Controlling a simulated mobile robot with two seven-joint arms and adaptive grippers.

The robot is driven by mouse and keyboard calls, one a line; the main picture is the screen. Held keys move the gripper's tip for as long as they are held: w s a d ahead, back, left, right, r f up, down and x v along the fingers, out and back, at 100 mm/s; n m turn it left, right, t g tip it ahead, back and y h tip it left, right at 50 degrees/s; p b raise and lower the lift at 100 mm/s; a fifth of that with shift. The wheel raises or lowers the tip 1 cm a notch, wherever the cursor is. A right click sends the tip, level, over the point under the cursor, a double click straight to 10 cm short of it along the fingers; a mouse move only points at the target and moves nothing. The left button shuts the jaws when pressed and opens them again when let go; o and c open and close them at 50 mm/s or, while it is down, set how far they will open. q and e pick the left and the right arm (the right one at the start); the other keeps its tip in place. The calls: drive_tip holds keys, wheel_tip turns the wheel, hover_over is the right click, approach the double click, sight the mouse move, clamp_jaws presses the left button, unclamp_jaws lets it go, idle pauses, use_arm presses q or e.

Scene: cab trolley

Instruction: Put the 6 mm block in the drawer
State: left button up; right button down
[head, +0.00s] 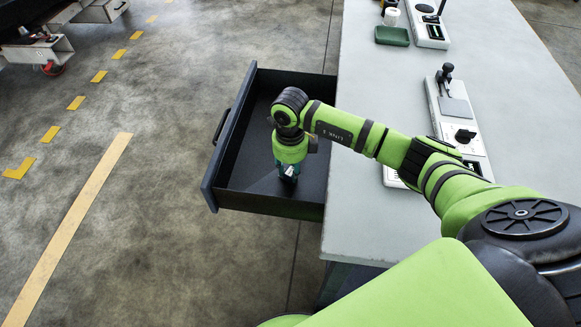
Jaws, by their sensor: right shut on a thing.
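The drawer (232,142) is dark grey and pulled out from the left side of the bench, with its handle on the left. My right gripper (288,176) points down into the drawer space, near its front right part. It is shut on a small teal thing, taken as the 6 mm block (286,168), mostly hidden by the wrist and fingers. I cannot tell whether the block touches the drawer floor, and no size marking can be read. The visible part of the drawer floor looks empty. My left gripper is not in view.
The grey bench top (375,225) lies right of the drawer. It carries a panel with a black lever (447,75), another panel (428,22) and a green tray (392,36) at the back. A trolley with a red caster (52,68) stands far left. The floor left of the drawer is clear.

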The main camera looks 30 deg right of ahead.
sight(290, 171)
drive_tip(key=c, duration=0.9)
unclamp_jaws()
drive_tip(key=shift+f, duration=0.1)
drive_tip(key=shift+r, duration=0.4)
wheel_tip(290, 171, up, 12)
drive_tip(key=b, duration=0.1)
drive_tip(key=shift+f, duration=0.2)
